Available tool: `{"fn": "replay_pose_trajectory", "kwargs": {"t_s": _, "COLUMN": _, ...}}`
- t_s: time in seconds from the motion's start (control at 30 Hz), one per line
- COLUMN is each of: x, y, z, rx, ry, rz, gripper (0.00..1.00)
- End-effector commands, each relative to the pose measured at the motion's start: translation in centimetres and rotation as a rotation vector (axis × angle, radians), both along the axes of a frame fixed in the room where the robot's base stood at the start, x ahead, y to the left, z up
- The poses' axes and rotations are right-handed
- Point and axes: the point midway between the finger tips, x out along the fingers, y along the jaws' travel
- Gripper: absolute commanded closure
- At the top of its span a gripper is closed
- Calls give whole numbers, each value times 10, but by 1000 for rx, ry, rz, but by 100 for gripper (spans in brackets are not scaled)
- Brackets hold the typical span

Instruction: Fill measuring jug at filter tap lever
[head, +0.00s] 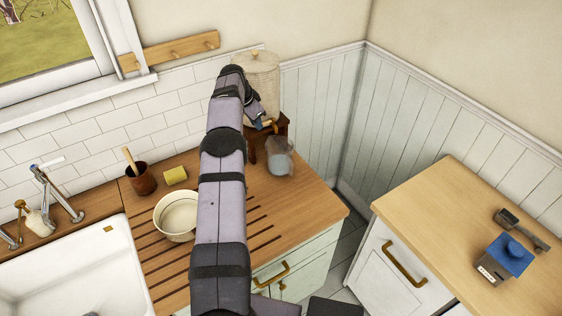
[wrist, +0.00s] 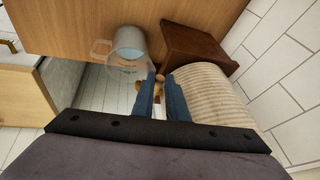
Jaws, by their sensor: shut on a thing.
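The water filter (head: 262,72) is a pale ribbed crock on a dark brown wooden stand (head: 283,128) at the counter's back corner. Its small wooden tap lever (wrist: 160,78) shows between my fingertips in the wrist view. My gripper (wrist: 161,82) is shut on this lever. The clear measuring jug (head: 280,157) stands on the counter in front of the stand, by the tap. It also shows in the wrist view (wrist: 130,47), its handle to the left. Pale bluish water appears inside; the exact level is unclear. My arm hides part of the filter.
A cream bowl (head: 176,216), yellow sponge (head: 175,176) and brown pot (head: 141,181) stand left of my arm. The white sink (head: 70,265) is farther left. A separate right-hand counter (head: 450,230) holds a blue-topped box (head: 505,259) across a floor gap.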

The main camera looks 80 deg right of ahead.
Motion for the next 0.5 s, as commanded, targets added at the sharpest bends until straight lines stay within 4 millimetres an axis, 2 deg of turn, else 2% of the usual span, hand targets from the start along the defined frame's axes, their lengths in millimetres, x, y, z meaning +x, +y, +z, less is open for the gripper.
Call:
{"fn": "replay_pose_trajectory", "kwargs": {"t_s": 0.07, "x": 2, "y": 0, "z": 0, "rx": -3, "ry": -3, "rz": 4, "gripper": 100}}
{"fn": "replay_pose_trajectory", "kwargs": {"t_s": 0.1, "x": 2, "y": 0, "z": 0, "rx": -3, "ry": -3, "rz": 4, "gripper": 82}}
{"fn": "replay_pose_trajectory", "kwargs": {"t_s": 0.17, "x": 2, "y": 0, "z": 0, "rx": -3, "ry": -3, "rz": 4, "gripper": 68}}
{"fn": "replay_pose_trajectory", "kwargs": {"t_s": 0.2, "x": 2, "y": 0, "z": 0, "rx": -2, "ry": -2, "rz": 3, "gripper": 65}}
{"fn": "replay_pose_trajectory", "kwargs": {"t_s": 0.5, "x": 1, "y": 0, "z": 0, "rx": -1, "ry": -1, "rz": 2, "gripper": 65}}
